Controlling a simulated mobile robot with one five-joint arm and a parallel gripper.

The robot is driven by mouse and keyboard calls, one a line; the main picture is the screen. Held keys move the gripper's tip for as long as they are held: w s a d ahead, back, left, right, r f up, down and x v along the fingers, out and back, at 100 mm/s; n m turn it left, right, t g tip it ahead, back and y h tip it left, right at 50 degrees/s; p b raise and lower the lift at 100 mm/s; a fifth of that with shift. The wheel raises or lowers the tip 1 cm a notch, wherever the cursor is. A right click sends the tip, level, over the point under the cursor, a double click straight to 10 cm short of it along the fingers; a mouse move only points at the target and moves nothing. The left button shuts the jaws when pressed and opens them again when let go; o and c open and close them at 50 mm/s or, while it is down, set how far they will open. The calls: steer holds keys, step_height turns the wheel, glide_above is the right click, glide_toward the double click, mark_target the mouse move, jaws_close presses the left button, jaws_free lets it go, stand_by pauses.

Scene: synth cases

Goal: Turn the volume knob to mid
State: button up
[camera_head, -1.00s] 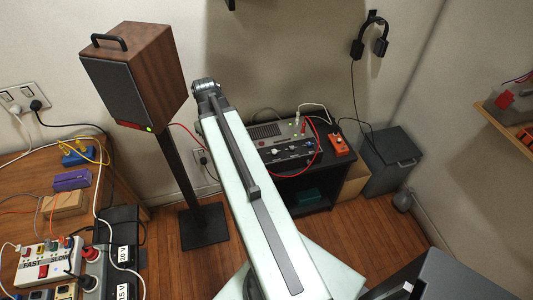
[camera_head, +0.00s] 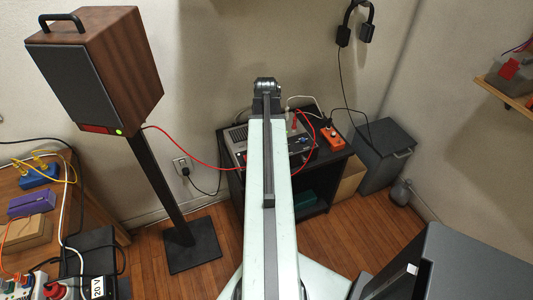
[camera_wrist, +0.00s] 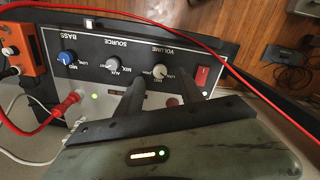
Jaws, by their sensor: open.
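The grey amplifier (camera_head: 239,154) stands on a black shelf unit in the head view, partly hidden behind my arm. In the wrist view its black front panel (camera_wrist: 88,44) appears upside down. The volume knob (camera_wrist: 160,71) is small, round and pale, below the word VOLUME; where it points is too small to tell. My gripper (camera_wrist: 162,78) is open, with one dark finger on each side of the volume knob. I cannot tell whether either finger touches it. The source knob (camera_wrist: 112,63) and blue-marked bass knob (camera_wrist: 65,57) lie to the left.
A red switch (camera_wrist: 202,76) sits close beside the right finger. A red cable (camera_wrist: 190,28) crosses in front of the panel, and a red plug (camera_wrist: 70,99) sticks out. An orange box (camera_head: 333,139) stands beside the amplifier. A speaker (camera_head: 97,70) on a stand is at left.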

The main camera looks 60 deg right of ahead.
step_height(320, 180, down, 4)
steer(key=b, duration=0.2)
steer(key=shift+b, duration=0.4)
steer(key=shift+r, duration=0.1)
jaws_close()
steer(key=shift+m, duration=0.3)
steer(key=m, duration=1.1)
